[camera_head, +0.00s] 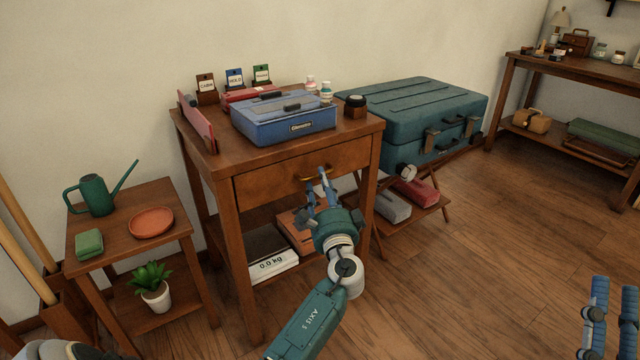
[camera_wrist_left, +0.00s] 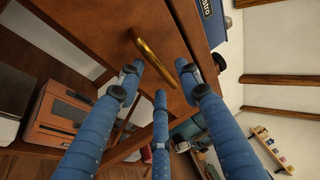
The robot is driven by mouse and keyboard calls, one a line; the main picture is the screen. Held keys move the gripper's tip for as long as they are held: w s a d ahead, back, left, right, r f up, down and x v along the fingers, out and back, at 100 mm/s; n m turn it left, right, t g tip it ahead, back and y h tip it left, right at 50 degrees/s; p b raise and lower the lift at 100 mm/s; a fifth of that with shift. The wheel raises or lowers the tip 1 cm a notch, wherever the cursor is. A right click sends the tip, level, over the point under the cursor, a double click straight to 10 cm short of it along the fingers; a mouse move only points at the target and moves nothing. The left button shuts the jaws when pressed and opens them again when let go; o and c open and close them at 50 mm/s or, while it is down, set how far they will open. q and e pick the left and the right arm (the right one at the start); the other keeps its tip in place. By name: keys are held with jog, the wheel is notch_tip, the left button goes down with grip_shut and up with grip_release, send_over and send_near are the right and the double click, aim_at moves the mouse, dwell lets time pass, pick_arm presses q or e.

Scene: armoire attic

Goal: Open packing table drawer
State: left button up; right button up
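The packing table (camera_head: 220,168) is a brown wooden table with one wide drawer (camera_head: 270,180) under its top. The drawer front looks flush with the table. A curved brass handle (camera_head: 318,176) sits on the drawer front, and it shows large in the left wrist view (camera_wrist_left: 150,57). My left gripper (camera_head: 322,188) is at the handle, with blue fingers pointing at it. In the left wrist view its fingers (camera_wrist_left: 160,85) are spread around the handle's lower end, and no firm hold shows. My right gripper (camera_head: 610,300) is at the lower right edge, partly cut off, with its fingers apart and empty.
A blue toolbox (camera_head: 285,122) and small bottles stand on the table top. A scale (camera_head: 272,265) is on the lower shelf. A side table (camera_head: 105,235) with a watering can (camera_head: 95,197) stands left. A teal trunk (camera_head: 415,115) stands right. Floor on the right is clear.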

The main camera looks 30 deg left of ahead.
pick_arm(q)
jog(key=shift+x, duration=0.85)
grip_shut()
pick_arm(e)
jog(key=shift+s+r+t, duration=0.3)
jog(key=shift+s+r, duration=0.2)
jog(key=shift+r, duration=0.05)
pick_arm(q)
jog(key=shift+d+f, duration=0.1)
pick_arm(e)
jog(key=shift+d+y, duration=0.15)
jog(key=shift+y, duration=0.15)
